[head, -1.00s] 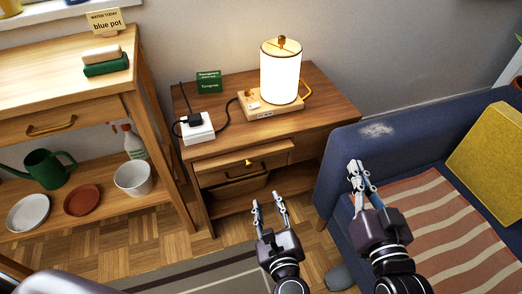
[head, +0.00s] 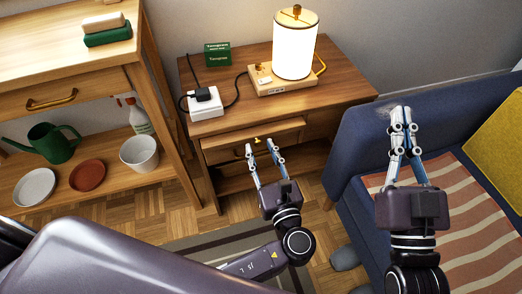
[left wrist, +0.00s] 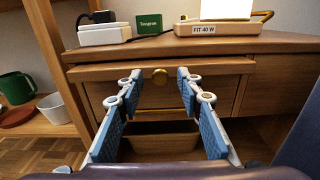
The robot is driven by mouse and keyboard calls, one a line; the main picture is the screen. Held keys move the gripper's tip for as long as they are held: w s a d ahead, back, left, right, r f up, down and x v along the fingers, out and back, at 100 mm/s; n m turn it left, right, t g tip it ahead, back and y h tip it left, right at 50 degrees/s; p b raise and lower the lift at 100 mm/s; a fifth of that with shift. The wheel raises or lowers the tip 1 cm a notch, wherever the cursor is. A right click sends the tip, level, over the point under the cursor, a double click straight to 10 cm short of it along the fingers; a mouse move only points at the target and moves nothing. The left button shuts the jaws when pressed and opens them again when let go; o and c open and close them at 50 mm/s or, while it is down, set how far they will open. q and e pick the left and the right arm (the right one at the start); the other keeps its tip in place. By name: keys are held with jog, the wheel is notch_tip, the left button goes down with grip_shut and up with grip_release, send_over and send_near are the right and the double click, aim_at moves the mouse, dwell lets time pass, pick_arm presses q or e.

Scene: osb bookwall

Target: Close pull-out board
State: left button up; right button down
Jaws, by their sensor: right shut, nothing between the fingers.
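The pull-out board (head: 232,141) is a thin wooden slab under the top of the side table (head: 330,84). It juts out past the front of the table, with a small brass knob (head: 257,139) on its front edge. The board (left wrist: 215,67) and knob (left wrist: 160,76) also show in the left wrist view. My left gripper (head: 260,147) is open and empty just in front of the board. In the left wrist view the knob appears between its two fingertips (left wrist: 159,77); contact cannot be told. My right gripper (head: 402,112) is shut and empty above the sofa arm.
A lit lamp (head: 294,45), a white box with a plug (head: 205,103) and a green Tangram box (head: 217,54) stand on the table. A drawer (left wrist: 150,97) lies below the board. A shelf (head: 62,82) stands left, a blue sofa (head: 345,140) right.

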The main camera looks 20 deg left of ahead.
pick_arm(q)
jog(key=shift+w+a, duration=0.15)
jog(key=shift+w, duration=0.1)
jog(key=shift+c, duration=0.6)
grip_shut()
